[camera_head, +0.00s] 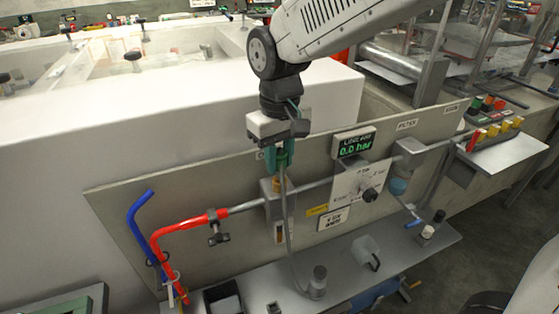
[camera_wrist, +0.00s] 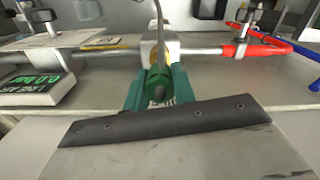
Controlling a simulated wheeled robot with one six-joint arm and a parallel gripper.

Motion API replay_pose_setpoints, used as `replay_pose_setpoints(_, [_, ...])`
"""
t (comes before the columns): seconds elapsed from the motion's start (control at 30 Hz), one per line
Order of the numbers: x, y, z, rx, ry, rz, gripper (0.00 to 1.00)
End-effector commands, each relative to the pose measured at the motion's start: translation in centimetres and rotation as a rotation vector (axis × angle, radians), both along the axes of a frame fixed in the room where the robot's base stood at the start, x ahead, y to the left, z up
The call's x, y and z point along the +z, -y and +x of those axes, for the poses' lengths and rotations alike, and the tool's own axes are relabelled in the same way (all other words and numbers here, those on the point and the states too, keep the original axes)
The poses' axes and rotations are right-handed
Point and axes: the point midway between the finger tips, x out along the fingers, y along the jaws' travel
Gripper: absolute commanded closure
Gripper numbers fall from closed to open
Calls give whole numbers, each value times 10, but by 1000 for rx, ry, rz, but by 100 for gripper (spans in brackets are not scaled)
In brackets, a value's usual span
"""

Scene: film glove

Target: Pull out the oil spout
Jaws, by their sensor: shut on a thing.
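The oil spout appears to be a thin grey tube (camera_head: 287,215) with a green end piece (camera_wrist: 158,84). My gripper (camera_head: 280,152) has teal fingers and is shut on this green piece, above the horizontal pipe. In the wrist view my gripper (camera_wrist: 158,98) has a finger on each side of the piece. The tube runs down in front of the pipe and bends towards a small grey can (camera_head: 318,283) on the shelf. I cannot tell whether the spout still touches the block.
A pressure display (camera_head: 354,145) reading 0.0 bar stands close to the right of my gripper. A red pipe (camera_head: 180,232) with a valve and a blue pipe (camera_head: 135,220) are at left. A dial plate (camera_head: 358,190) and a jug (camera_head: 366,251) are at right.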

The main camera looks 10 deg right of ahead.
Motion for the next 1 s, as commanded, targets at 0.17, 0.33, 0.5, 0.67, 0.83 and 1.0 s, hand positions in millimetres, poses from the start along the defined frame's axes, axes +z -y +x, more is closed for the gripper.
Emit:
replay_pose_setpoints(0.17, [7,0,1,0,2,1,100])
replay_pose_setpoints(0.33, [14,0,0,0,1,0,100])
replay_pose_setpoints(0.5, [21,0,0,0,2,1,100])
replay_pose_setpoints(0.67, [25,0,0,0,1,0,100])
replay_pose_setpoints(0.83, [26,0,0,0,0,0,100])
replay_pose_setpoints(1.0, [26,0,0,0,0,0,100])
